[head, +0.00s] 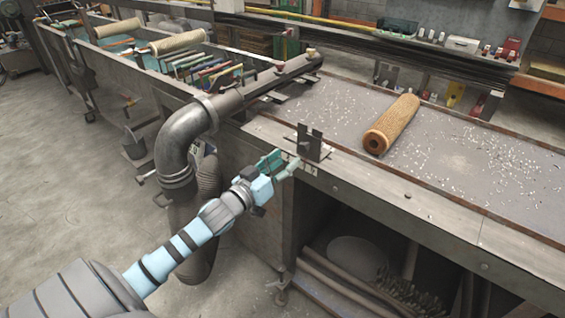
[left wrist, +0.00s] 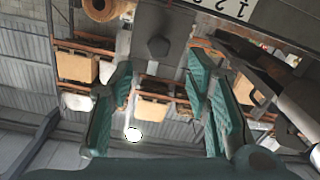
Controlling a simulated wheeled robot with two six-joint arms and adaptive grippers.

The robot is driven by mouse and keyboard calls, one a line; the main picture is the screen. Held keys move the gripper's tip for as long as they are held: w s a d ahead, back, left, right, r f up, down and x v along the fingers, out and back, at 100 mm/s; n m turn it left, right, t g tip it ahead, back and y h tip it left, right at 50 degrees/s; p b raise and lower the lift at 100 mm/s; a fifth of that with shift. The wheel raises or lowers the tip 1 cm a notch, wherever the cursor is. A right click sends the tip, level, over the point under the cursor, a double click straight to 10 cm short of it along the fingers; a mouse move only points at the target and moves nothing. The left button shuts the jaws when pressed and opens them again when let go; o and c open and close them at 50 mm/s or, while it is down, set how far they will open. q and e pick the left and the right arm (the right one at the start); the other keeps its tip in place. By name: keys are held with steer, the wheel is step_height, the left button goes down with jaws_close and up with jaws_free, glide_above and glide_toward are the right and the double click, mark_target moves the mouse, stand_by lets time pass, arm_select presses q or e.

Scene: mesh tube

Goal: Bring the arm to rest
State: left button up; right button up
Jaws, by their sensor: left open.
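My left arm comes in from the lower left in the head view, and its teal left gripper (head: 282,163) is open at the front edge of the workbench, just below a dark upright bracket (head: 310,142). The left wrist view shows its two fingers spread (left wrist: 160,80) with nothing between them. A tan mesh tube (head: 394,123) lies on the bench top, apart from the gripper, to its right. A round brown end (left wrist: 100,8), which looks like the tube's, shows at the top of the left wrist view. My right gripper is in neither view.
The metal workbench (head: 480,160) is strewn with pale chips. A thick grey bent pipe (head: 178,140) stands left of the gripper. A long trough (head: 120,60) with rollers and tools is at the back left. Open concrete floor (head: 60,170) lies at the left.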

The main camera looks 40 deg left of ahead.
arm_select(q)
steer(key=shift+s, duration=0.1)
stand_by(0.5)
steer(key=s+a+f+m+g+y, duration=0.1)
steer(key=s+a+f+g, duration=0.25)
steer(key=f, duration=0.65)
steer(key=s+a+f+m+g+y, duration=0.15)
steer(key=s+f, duration=0.25)
steer(key=f, duration=0.7)
steer(key=s+a+f+m+g+y, duration=0.1)
steer(key=s+a+f+g+y, duration=0.2)
steer(key=f, duration=0.7)
steer(key=s+d+f+g+h, duration=0.2)
steer(key=s+d+f+g, duration=0.15)
steer(key=s+f, duration=0.95)
steer(key=s+d+f+g, duration=0.1)
steer(key=s+d+f, duration=0.1)
steer(key=s+d, duration=0.2)
steer(key=s+d+f+g+h, duration=0.1)
steer(key=s+d+f+g, duration=0.1)
steer(key=s, duration=0.9)
steer(key=s+d+f+g, duration=0.2)
steer(key=s+d+f, duration=0.1)
steer(key=s+d, duration=0.3)
steer(key=shift+s+d+f+n+h, duration=0.3)
steer(key=shift+s+n+h, duration=0.05)
steer(key=shift+s, duration=0.35)
steer(key=shift+w, duration=0.1)
steer(key=shift+c, duration=0.6)
